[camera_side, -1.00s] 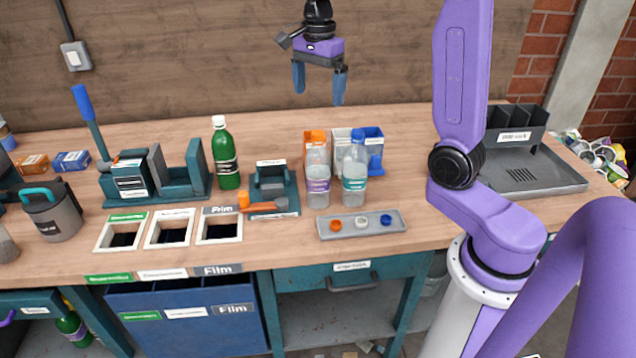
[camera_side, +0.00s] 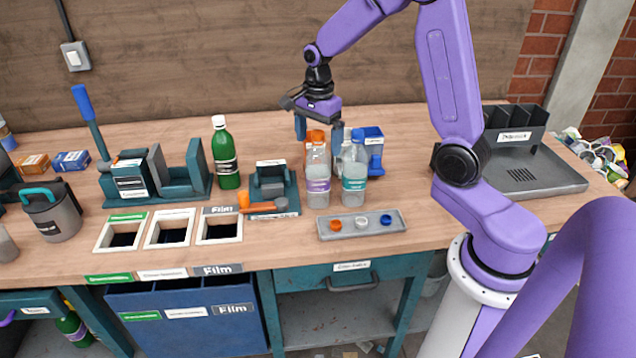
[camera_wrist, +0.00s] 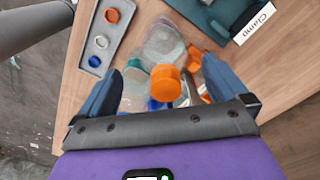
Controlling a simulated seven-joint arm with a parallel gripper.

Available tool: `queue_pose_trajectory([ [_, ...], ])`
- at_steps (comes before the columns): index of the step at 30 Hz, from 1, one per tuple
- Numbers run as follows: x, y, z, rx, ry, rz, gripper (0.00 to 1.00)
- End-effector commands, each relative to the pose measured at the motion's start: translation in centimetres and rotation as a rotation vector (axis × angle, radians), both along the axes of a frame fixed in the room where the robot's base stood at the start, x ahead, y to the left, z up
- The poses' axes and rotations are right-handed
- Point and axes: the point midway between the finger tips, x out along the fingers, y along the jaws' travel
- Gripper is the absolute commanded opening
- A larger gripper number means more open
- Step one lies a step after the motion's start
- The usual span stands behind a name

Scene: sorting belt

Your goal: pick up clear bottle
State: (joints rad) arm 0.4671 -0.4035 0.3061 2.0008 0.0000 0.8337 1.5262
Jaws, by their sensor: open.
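Two clear bottles stand side by side on the bench in the side view. One has a purple label (camera_side: 318,186), the other a teal label (camera_side: 354,184). My gripper (camera_side: 319,132) points down at the height of the bottle tops, apparently behind them. Its fingers are apart with nothing clearly held. In the wrist view, my gripper (camera_wrist: 162,72) has its open fingers on either side of a cluster with a clear bottle (camera_wrist: 163,42) and an orange cap (camera_wrist: 166,84). Overlap hides which bottle carries that cap and whether the fingers touch anything.
Blue and orange items (camera_side: 373,142) stand close behind the bottles. A grey tray (camera_side: 345,234) with three caps lies in front. A teal clamp (camera_side: 272,172) and a green bottle (camera_side: 225,158) are to the left. A black organizer tray (camera_side: 560,180) is at right.

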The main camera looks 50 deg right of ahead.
Motion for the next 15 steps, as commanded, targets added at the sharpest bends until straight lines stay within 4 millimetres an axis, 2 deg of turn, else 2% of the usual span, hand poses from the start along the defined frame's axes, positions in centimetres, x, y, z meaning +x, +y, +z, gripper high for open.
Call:
queue_pose_trajectory([
  [9,0.5,-0.4,-4.0,0.0,0.003,0.0,1.0],
  [15,0.5,-0.4,-4.6,0.0,0.001,-0.001,1.0],
])
